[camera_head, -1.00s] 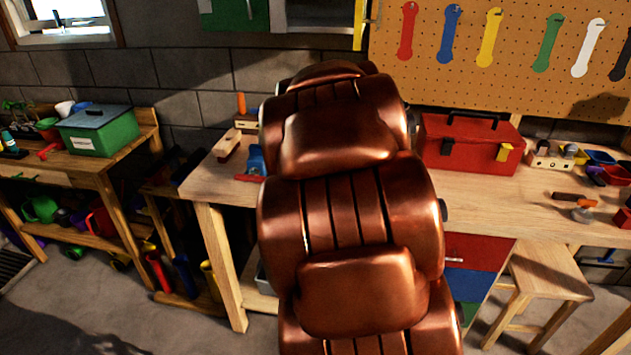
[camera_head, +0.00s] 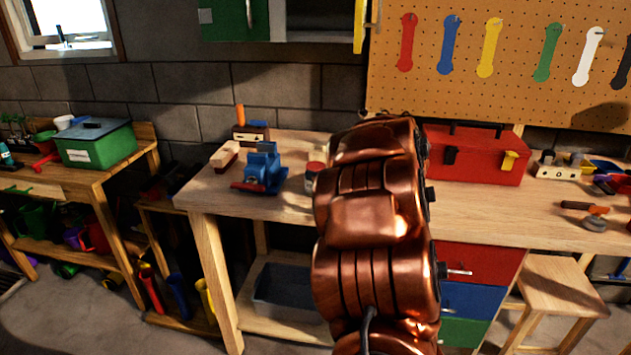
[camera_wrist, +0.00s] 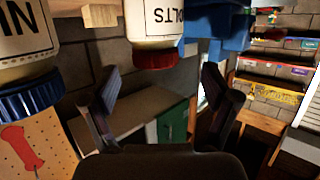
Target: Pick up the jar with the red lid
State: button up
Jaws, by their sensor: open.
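The jar with the red lid (camera_head: 312,181) stands on the workbench (camera_head: 215,195), just left of my arm, which partly hides it. In the wrist view, which appears upside down, a pale jar (camera_wrist: 160,18) with a red lid and dark lettering is at the top centre. A second jar (camera_wrist: 25,40) with a blue lid is at the left edge. My gripper (camera_wrist: 161,80) is open with nothing between its fingers. The red lid lies just beyond the fingertips, between them in the picture. In the head view my gripper is hidden behind my arm.
A blue vise (camera_head: 262,168) stands left of the jar, with a wooden block (camera_head: 224,155) beyond it. A red toolbox (camera_head: 478,155) is right of my arm. A stool (camera_head: 550,285) stands at the bench's front right. Bare bench top lies before the toolbox.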

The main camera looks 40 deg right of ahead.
aim_at(321, 168)
jog(key=shift+d+x, duration=0.15)
jog(key=shift+x, duration=1.2)
jog(key=shift+d+x, duration=0.15)
jog(key=shift+x, duration=1.2)
jog(key=shift+s, duration=0.1)
jog(key=c, duration=1.5)
jog(key=shift+r, duration=0.15)
